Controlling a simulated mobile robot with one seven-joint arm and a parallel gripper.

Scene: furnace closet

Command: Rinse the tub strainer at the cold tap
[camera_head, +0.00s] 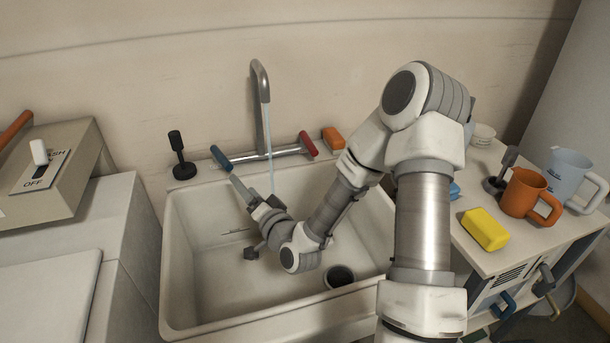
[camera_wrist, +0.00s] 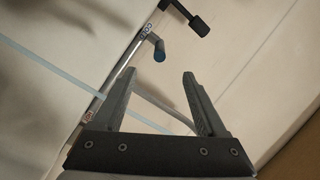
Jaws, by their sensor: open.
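The faucet (camera_head: 262,85) stands behind the white tub, and a thin stream of water (camera_head: 267,135) runs from its spout. The blue cold tap handle (camera_head: 220,158) is at the left end of the metal bar; it also shows in the wrist view (camera_wrist: 159,50). My gripper (camera_head: 236,181) is inside the tub near this handle. In the wrist view my gripper (camera_wrist: 158,80) is open, with no object held between its fingers. The handle lies just beyond the fingertips. A dark round piece (camera_head: 340,276) sits on the tub floor; I cannot tell whether it is the strainer or the drain.
The tub (camera_head: 185,270) has a red hot handle (camera_head: 308,144), a black-handled item (camera_head: 180,155) and an orange block (camera_head: 333,138) along its back. Right of it, a yellow sponge (camera_head: 485,229), an orange mug (camera_head: 530,193) and a pale blue pitcher (camera_head: 572,175) stand on a cabinet.

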